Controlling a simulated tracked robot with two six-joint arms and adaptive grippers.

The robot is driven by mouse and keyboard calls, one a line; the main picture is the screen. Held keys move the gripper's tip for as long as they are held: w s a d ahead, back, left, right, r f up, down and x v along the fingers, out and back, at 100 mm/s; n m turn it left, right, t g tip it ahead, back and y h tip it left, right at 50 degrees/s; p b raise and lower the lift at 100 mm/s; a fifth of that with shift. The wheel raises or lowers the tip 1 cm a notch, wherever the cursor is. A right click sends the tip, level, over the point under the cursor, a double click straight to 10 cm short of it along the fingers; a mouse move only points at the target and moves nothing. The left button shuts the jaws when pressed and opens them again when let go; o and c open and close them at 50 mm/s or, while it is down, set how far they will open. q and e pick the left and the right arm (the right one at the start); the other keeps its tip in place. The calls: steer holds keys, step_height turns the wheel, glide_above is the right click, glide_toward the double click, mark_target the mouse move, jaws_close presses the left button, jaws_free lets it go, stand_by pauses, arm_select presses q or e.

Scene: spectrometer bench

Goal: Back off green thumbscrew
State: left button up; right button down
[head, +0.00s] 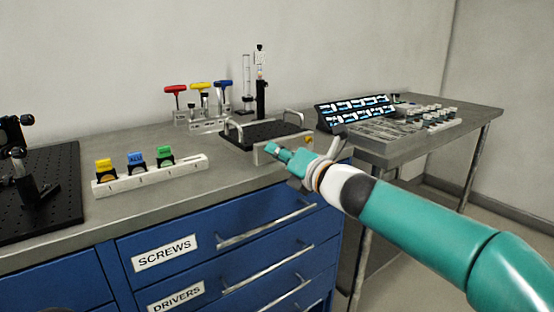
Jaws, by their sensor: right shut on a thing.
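My right gripper (276,151) reaches in from the right, pointing left, at the front plate (261,156) of a black tray with handles. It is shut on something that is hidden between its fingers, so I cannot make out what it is. I cannot pick out the green thumbscrew for certain. A green-tagged block (165,154) stands on a white rail (143,181) to the left, well apart from the gripper. A yellow patch (309,139) shows on the front plate right of the gripper. My left gripper is not in view.
The black tray (262,132) sits near the bench edge. Behind it stand T-handle drivers (201,85) and a black post (261,98). A black breadboard (56,180) lies at left. A side table (376,154) with trays stands at right. Clear bench lies right of the rail.

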steer(key=shift+a+f+n, duration=0.15)
steer(key=shift+f+n, duration=0.3)
steer(key=shift+n, duration=0.25)
steer(key=c, duration=1.1)
jaws_free()
steer(key=shift+r, duration=0.3)
steer(key=shift+s+d, duration=0.1)
steer(key=shift+d, duration=0.1)
steer(key=v, duration=1.1)
steer(key=shift+s+d, duration=0.2)
steer(key=shift+s, duration=0.1)
